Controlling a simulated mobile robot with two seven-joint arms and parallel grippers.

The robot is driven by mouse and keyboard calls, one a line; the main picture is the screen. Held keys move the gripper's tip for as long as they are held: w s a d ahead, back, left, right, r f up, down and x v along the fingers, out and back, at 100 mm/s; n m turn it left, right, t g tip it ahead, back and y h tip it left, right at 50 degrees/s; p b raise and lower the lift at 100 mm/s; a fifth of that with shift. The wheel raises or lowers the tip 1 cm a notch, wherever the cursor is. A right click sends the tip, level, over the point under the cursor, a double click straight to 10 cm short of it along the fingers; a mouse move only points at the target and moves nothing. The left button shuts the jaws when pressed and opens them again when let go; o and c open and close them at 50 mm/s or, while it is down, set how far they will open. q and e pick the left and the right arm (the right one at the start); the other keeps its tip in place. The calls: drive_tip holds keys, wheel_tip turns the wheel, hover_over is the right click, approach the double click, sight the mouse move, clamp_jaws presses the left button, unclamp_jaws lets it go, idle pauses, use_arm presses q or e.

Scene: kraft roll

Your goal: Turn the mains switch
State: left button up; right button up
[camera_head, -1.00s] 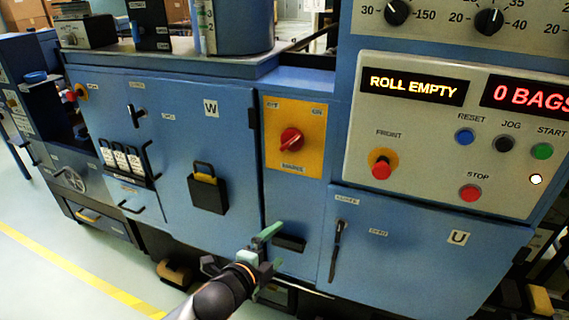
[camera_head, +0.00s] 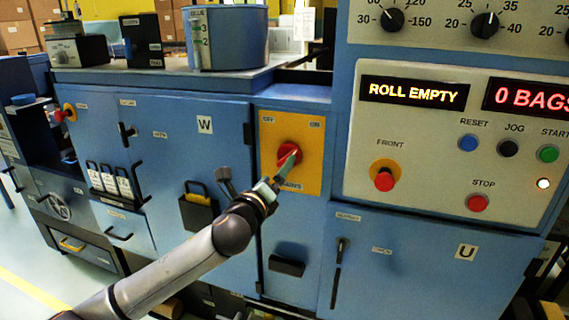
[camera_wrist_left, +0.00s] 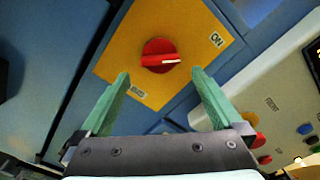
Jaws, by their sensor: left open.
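The mains switch is a red rotary knob (camera_head: 289,154) on a yellow plate (camera_head: 307,133) with OFF and ON labels at its upper corners. In the left wrist view the red knob (camera_wrist_left: 159,55) lies just beyond the fingertips, with a pale line on its face aimed toward the right of the picture. The ON label (camera_wrist_left: 216,39) shows there at the plate's corner. My left gripper (camera_head: 280,172) is in front of the plate's lower part, its fingers partly over the knob. In the wrist view its green fingers (camera_wrist_left: 162,80) are open, empty and apart on either side below the knob. My right gripper is out of view.
The control panel (camera_head: 430,205) with a FRONT red button (camera_head: 384,181) and STOP button (camera_head: 478,202) is to the right. A dark handle (camera_head: 287,266) sits below the plate.

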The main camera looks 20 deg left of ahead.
use_arm(q)
drive_tip(key=w, duration=0.6)
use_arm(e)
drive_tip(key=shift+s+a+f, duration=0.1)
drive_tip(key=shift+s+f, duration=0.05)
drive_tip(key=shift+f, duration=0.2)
use_arm(q)
drive_tip(key=shift+w+d, duration=0.1)
drive_tip(key=shift+c, duration=0.4)
drive_tip(key=c, duration=1.1)
drive_tip(key=shift+c, duration=0.2)
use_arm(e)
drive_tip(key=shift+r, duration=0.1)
